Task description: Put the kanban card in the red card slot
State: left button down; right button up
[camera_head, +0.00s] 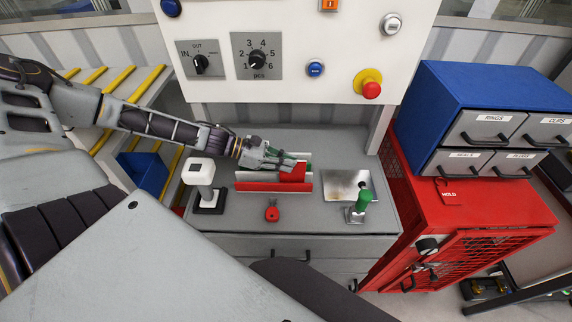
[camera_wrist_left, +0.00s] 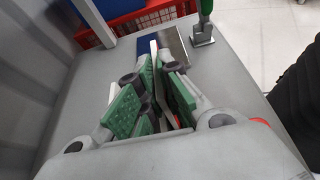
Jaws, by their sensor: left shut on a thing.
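My left gripper (camera_head: 286,162) reaches in from the left over the card rack on the grey worktop. It is shut on a thin piece, which appears to be the red kanban card (camera_head: 293,174) at its fingertips. In the left wrist view the green-padded fingers (camera_wrist_left: 158,95) are close together, with the piece edge-on and largely hidden between them. The red card slot (camera_head: 268,187) is the long red strip along the rack's front, just below the gripper. Whether the card touches or sits inside a slot cannot be told. My right gripper is out of view.
A white-topped device (camera_head: 200,172) stands left of the rack. A metal plate (camera_head: 342,186) and a green-handled clamp (camera_head: 362,203) are to the right. The control panel (camera_head: 290,100) rises behind.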

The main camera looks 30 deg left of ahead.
pick_arm(q)
jog(key=shift+f, duration=0.3)
jog(key=c, duration=1.6)
grip_release()
jog(key=shift+r, duration=0.2)
jog(key=shift+a+r, duration=0.1)
jog(key=shift+s+a+p, duration=0.1)
jog(key=shift+p, duration=0.2)
jog(key=shift+p+v, duration=2.25)
jog(key=shift+v, duration=1.25)
